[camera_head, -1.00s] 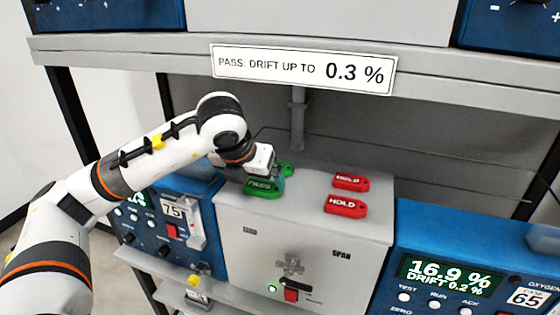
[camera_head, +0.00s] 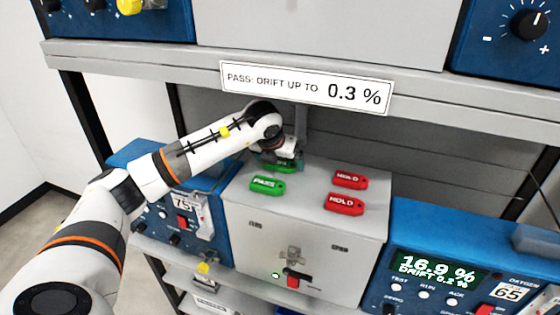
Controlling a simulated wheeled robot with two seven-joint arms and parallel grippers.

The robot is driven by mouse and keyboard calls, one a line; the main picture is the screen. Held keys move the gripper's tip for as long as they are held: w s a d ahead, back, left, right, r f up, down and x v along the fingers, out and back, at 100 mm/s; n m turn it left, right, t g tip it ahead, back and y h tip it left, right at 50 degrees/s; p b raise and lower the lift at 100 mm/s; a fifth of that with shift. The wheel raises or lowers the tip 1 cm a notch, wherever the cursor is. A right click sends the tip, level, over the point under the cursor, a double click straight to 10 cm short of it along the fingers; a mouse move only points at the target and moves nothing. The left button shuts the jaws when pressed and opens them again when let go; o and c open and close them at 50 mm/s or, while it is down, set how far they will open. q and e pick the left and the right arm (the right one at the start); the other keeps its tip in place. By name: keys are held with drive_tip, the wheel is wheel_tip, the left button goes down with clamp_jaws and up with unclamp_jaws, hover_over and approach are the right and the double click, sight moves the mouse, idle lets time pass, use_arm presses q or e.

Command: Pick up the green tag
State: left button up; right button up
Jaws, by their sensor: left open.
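A green tag (camera_head: 267,185) marked PASS lies on top of the grey box, near its left front. A second green tag (camera_head: 281,166) lies behind it and is partly hidden by my left gripper (camera_head: 284,160). The left gripper is open and sits low over this rear tag; whether its fingers touch the tag cannot be told. Two red HOLD tags (camera_head: 345,202) lie to the right on the same top. My right gripper is not in view.
The grey box (camera_head: 300,235) stands between two blue analysers; the right one (camera_head: 455,235) reads 16.9 %, drift 0.2 %. A shelf edge with a PASS: DRIFT UP TO 0.3 % sign (camera_head: 306,88) runs above. A vertical post (camera_head: 301,118) stands behind the gripper.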

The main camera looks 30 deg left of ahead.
use_arm(q)
drive_tip(key=shift+w+f, duration=0.2)
drive_tip(key=shift+f, duration=0.1)
drive_tip(key=shift+c, duration=0.8)
drive_tip(key=c, duration=0.8)
drive_tip(key=shift+c, duration=0.2)
drive_tip(key=shift+r, duration=0.2)
drive_tip(key=shift+r+b, duration=0.65)
drive_tip(key=shift+b+v, duration=0.75)
drive_tip(key=shift+v, duration=0.15)
drive_tip(key=s+d+b, duration=0.4)
drive_tip(key=s+b, duration=0.2)
drive_tip(key=s, duration=1)
drive_tip(key=shift+s+r+b, duration=0.2)
drive_tip(key=shift+s+b, duration=0.1)
drive_tip(key=shift+s, duration=0.1)
